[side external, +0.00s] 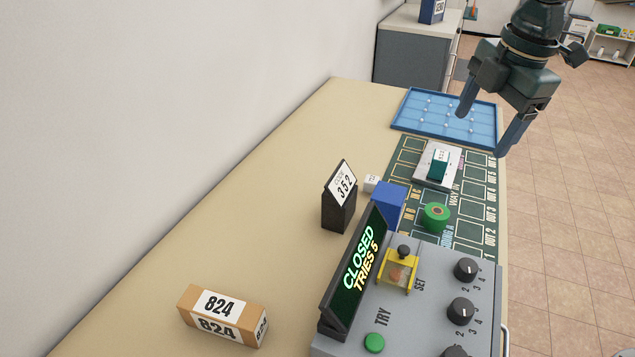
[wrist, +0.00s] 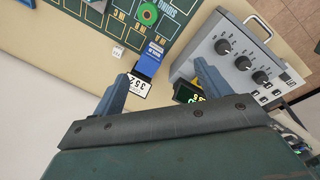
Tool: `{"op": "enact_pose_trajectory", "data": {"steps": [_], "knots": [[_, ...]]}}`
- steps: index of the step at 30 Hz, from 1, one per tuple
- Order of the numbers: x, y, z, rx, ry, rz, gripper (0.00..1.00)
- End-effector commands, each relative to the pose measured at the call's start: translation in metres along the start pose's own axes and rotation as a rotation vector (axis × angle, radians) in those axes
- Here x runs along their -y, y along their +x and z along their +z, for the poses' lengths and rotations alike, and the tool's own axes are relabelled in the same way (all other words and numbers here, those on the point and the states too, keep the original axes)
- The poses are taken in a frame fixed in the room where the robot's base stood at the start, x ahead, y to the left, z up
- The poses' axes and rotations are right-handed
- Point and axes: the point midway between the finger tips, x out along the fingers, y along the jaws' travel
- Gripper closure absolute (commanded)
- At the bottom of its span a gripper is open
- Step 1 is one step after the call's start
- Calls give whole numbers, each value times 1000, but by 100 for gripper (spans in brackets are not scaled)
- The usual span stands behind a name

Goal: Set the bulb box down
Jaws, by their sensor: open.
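The blue box (side external: 388,203), which I take to be the bulb box, stands on the table at the edge of the green board, partly hidden by the display. It also shows in the wrist view (wrist: 149,60), with small white lettering too blurred to read surely. My gripper (side external: 483,132) is open and empty, raised at the upper right, well apart from the box. In the wrist view its fingers (wrist: 163,72) are spread, and the box appears beyond the gap between them.
A grey console (side external: 420,305) with knobs and a "CLOSED TRIES 5" display (side external: 362,262) stands at front. A black "352" sign (side external: 340,200), a green roll (side external: 436,217), a blue tray (side external: 420,125) and an "824" carton (side external: 222,316) are around.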

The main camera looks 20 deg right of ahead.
Motion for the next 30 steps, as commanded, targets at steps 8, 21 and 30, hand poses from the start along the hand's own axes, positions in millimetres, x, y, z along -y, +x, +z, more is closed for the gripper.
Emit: {"op": "enact_pose_trajectory", "data": {"steps": [8,21,30], "knots": [[57,-33,37,-27,425,91,24],[153,-45,78,-125,1089,216,24],[202,-33,92,-209,1441,272,24]]}}
